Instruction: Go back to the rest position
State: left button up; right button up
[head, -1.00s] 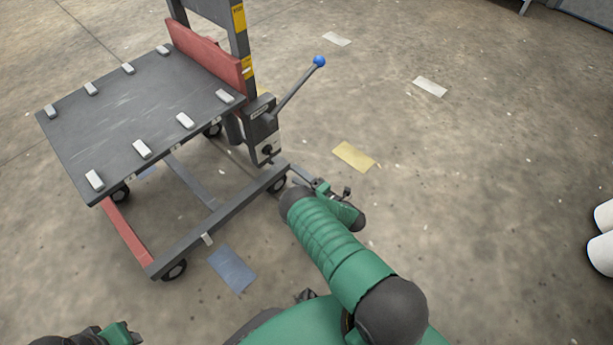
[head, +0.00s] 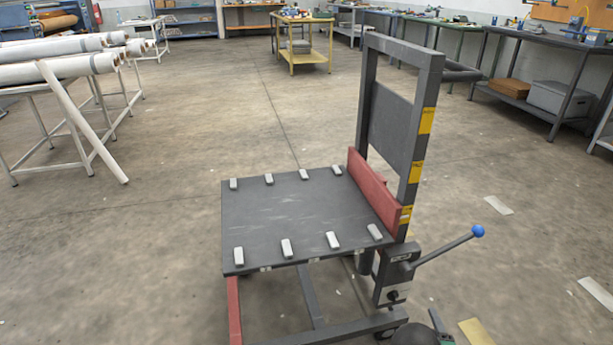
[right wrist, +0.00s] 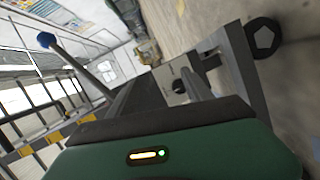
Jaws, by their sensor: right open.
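My right gripper (head: 439,325) shows only in part at the bottom edge of the head view, beside the lower right of a lift cart. It is open, with nothing seen in it. In the right wrist view a green housing with a small lit lamp fills the bottom, and the jaws are hard to make out. My left gripper is out of view. The cart has a dark platform (head: 290,215) with several light grey blocks along its edges, a red back bar (head: 375,190) and a tall grey frame (head: 430,90).
The cart's lever with a blue knob (head: 478,231) sticks out to the right above my right gripper; the knob also shows in the right wrist view (right wrist: 46,40). A cart wheel (right wrist: 264,38) is close by. White rolls on a rack (head: 60,70) stand far left. Floor behind the cart is clear.

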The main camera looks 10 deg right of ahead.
jog(key=w+r+m+g+h, duration=0.2)
jog(key=w+r+m+g, duration=0.15)
jog(key=r+m, duration=0.35)
jog(key=s+a+r+m+g+y+p, duration=0.1)
jog(key=s+a+r+m+g, duration=0.25)
jog(key=a, duration=0.45)
jog(key=s+a+r+m+g+y, duration=0.1)
jog(key=s+a+r+g, duration=0.1)
jog(key=s+a+r, duration=0.3)
jog(key=s+a+r+m+g+y+p, duration=0.1)
jog(key=s+a+r+g+y, duration=0.1)
jog(key=s+a, duration=0.6)
jog(key=s+a+r+m+g+y, duration=0.1)
jog(key=s+a+r+g, duration=0.1)
jog(key=s+a+r, duration=0.3)
jog(key=w+r+p+v, duration=0.1)
jog(key=w+p+v, duration=0.2)
jog(key=p+v, duration=1.5)
jog(key=w+r+p+v, duration=0.1)
jog(key=w+p+v, duration=0.3)
jog(key=p+v, duration=1.4)
jog(key=shift+r+p, duration=0.15)
jog(key=shift+p, duration=1.05)
